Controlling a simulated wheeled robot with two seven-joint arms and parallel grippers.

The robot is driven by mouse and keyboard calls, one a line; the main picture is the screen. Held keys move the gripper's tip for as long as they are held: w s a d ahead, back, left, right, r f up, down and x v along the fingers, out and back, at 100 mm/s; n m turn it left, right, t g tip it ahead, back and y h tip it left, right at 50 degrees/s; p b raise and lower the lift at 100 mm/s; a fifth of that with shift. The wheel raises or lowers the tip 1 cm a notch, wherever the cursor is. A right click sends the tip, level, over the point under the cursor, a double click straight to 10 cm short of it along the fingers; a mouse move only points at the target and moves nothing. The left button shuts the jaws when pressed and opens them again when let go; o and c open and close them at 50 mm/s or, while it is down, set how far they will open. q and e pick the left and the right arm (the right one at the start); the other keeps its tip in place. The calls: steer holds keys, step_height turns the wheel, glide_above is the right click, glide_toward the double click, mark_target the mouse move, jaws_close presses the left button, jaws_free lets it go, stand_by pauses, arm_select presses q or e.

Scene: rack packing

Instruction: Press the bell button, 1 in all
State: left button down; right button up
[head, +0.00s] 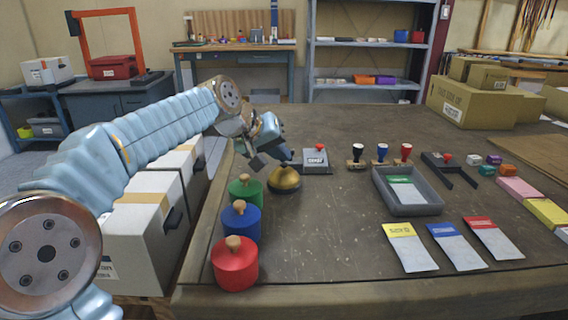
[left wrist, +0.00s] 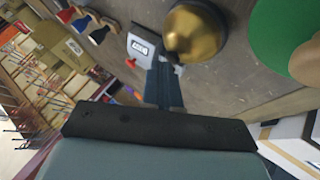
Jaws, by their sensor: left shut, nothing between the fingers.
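The bell (head: 284,180) is a gold dome on a dark base, standing on the table behind the green canister. It also shows in the left wrist view (left wrist: 193,32), at the top, right of the fingertips. My left gripper (head: 290,163) reaches in from the left, and its fingers are just above the bell's top in the head view. In the left wrist view the fingers (left wrist: 163,72) are together with nothing between them. I cannot tell whether the tips touch the bell. My right gripper is not in view.
Green (head: 245,190), blue (head: 241,222) and red (head: 235,264) canisters with wooden knobs line the table's left edge. A grey box with a red knob (head: 316,160) stands just behind and right of the bell. Stamps (head: 381,155) and a grey tray (head: 410,207) are farther right. The front middle is clear.

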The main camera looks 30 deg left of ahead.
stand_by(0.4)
arm_select(q)
steer(key=shift+r+p, duration=0.8)
steer(key=shift+p, duration=0.05)
steer(key=shift+r, duration=0.1)
step_height(320, 180, up, 3)
steer(key=p, duration=0.2)
steer(key=shift+p, duration=0.35)
steer(key=shift+r, duration=0.9)
